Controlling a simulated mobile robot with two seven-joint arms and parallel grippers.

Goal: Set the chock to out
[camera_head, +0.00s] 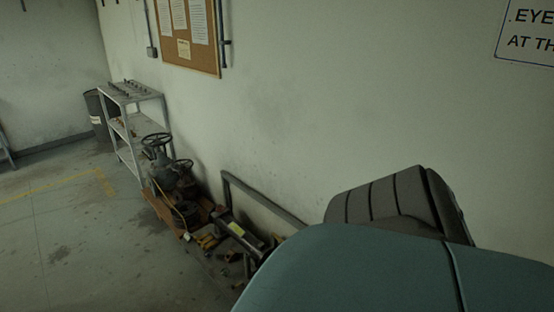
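No chock can be made out for certain. Several small yellow and brown pieces (208,241) lie on the floor near the wall, too small and dark to tell apart. A grey gate valve with a dark handwheel (157,140) stands upright on or beside a low orange-brown base (167,212). A second, smaller handwheel (183,166) shows just right of it. Neither of my grippers is in view.
A grey metal shelf (131,98) and a dark bin (97,108) stand behind the valve. A low grey rail (262,200) runs along the wall. The floor (70,235) at left is clear. Close teal and dark grey forms block the lower right.

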